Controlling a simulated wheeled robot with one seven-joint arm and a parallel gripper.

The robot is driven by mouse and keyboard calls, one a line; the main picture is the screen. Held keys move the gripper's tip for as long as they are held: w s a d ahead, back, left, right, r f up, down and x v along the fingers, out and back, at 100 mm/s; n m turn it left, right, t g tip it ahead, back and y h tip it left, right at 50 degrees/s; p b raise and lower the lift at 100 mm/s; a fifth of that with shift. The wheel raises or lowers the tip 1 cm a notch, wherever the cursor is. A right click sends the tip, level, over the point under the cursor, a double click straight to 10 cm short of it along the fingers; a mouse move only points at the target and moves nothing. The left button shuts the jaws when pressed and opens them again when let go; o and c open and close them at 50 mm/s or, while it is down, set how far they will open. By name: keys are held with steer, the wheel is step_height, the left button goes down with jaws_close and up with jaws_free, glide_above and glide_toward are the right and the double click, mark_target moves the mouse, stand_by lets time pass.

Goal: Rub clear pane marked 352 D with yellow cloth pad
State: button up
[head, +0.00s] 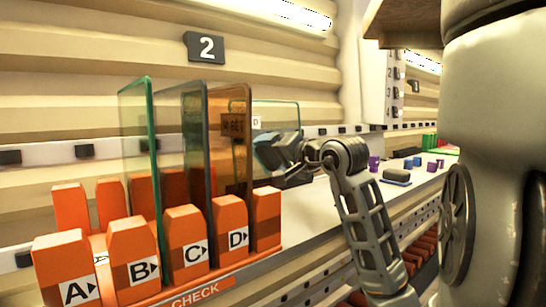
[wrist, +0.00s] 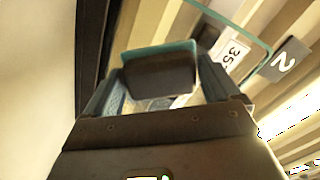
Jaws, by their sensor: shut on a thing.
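A clear pane with a teal edge (head: 284,112) stands upright behind the rack in the head view. Its white label shows a D at the left, partly hidden by the amber pane. In the wrist view the pane (wrist: 207,87) carries a white label reading 35, the rest unclear. In the wrist view a dark block with a teal top edge lies between the fingers (wrist: 160,90). I cannot make out a yellow cloth pad; a dark pad-like block (head: 397,175) lies on the counter at the right.
An orange rack (head: 185,245) marked A to D stands at the front left. It holds a green-edged clear pane (head: 138,170), a grey pane (head: 195,130) and an amber pane (head: 230,150). Small purple and blue blocks (head: 412,162) sit on the counter. A ribbed wall is behind.

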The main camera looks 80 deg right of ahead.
steer(key=shift+b+x, duration=0.35)
steer(key=shift+x, duration=0.45)
